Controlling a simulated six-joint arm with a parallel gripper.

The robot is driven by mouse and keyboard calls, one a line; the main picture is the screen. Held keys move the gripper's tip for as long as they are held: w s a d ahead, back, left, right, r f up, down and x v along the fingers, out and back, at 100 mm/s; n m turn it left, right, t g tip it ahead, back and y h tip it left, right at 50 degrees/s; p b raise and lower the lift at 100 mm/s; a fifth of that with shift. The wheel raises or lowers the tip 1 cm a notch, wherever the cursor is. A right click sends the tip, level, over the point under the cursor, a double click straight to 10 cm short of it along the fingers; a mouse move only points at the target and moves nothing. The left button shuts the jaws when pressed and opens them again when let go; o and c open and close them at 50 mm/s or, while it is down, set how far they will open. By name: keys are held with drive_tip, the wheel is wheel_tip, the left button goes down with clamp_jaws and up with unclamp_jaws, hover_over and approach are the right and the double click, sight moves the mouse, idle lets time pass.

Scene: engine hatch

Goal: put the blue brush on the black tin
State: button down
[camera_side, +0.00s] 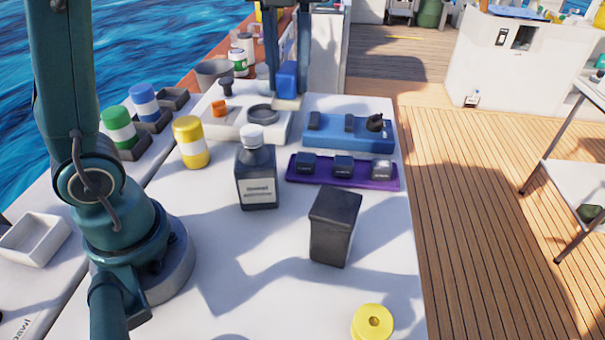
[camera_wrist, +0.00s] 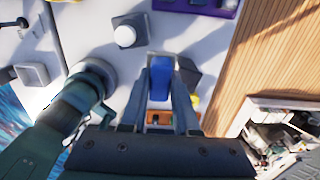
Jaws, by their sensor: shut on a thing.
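The blue brush (camera_side: 287,78) is held upright between the two fingers of my gripper (camera_side: 287,68), with a pale lower end beneath the blue part. It also shows between the fingers in the wrist view (camera_wrist: 160,78). The gripper is shut on it and holds it in the air, high above the table. The black tin (camera_side: 335,226) is a dark upright box with a lid-like top, standing on the white table. In the wrist view the tin (camera_wrist: 188,75) shows just right of the brush, partly hidden by it and a finger.
A dark bottle with a white cap (camera_side: 256,172) stands left of the tin. A purple tray (camera_side: 342,182) with small dark blocks lies behind it. A yellow disc (camera_side: 373,322) lies in front. A yellow can (camera_side: 190,142) stands farther left.

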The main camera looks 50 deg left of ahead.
drive_tip(key=d+f, duration=0.2)
drive_tip(key=d, duration=0.1)
drive_tip(key=d+f, duration=0.2)
drive_tip(key=d, duration=0.2)
drive_tip(key=d+f, duration=0.2)
drive_tip(key=d, duration=0.1)
drive_tip(key=shift+d+f, duration=0.15)
drive_tip(key=shift+f, duration=2.05)
drive_tip(key=shift+f, duration=0.15)
drive_tip(key=c, duration=0.7)
unclamp_jaws()
drive_tip(key=shift+o, duration=0.2)
